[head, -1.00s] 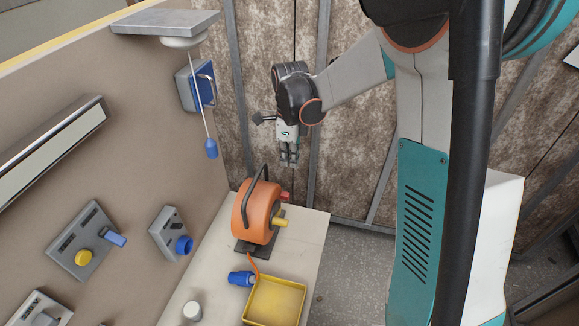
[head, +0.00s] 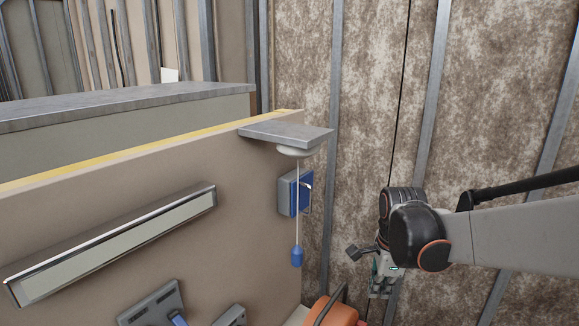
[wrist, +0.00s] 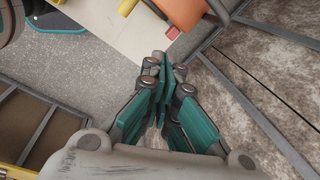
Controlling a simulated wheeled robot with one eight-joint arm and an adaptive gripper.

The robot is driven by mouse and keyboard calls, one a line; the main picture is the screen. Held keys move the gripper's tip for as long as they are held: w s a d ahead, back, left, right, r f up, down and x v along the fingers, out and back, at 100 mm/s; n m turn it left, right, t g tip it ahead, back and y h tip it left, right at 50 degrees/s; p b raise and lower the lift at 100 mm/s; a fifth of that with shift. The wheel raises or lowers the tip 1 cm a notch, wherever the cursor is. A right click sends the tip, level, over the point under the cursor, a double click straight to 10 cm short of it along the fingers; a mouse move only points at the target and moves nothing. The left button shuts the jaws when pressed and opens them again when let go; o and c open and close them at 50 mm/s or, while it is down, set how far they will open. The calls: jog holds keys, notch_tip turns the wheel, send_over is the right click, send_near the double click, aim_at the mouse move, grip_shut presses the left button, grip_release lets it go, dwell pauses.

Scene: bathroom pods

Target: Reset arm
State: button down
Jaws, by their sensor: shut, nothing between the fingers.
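My gripper (head: 381,290) hangs at the lower right of the head view, in front of the brown insulated wall. In the wrist view my gripper (wrist: 163,66) points away from the camera with its teal fingers together and nothing between them. An orange cable reel (head: 334,312) shows only in part at the bottom edge of the head view, to the left of my gripper. Part of the orange reel (wrist: 205,12) also shows at the top of the wrist view. My gripper is apart from it.
Metal studs (head: 432,110) line the insulated wall. Grey floor (wrist: 75,85) lies below the bench edge (wrist: 140,35).

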jog(key=s+a+f+n+t+b, duration=0.1)
jog(key=s+f+n+t+b, duration=0.1)
jog(key=s+n+b, duration=0.3)
jog(key=s+a+f+n+t+b, duration=0.1)
jog(key=s+f+n+t+b, duration=0.2)
jog(key=s+n, duration=1)
jog(key=shift+f+n+b, duration=0.3)
jog(key=shift+n+b, duration=0.4)
jog(key=shift+b, duration=0.8)
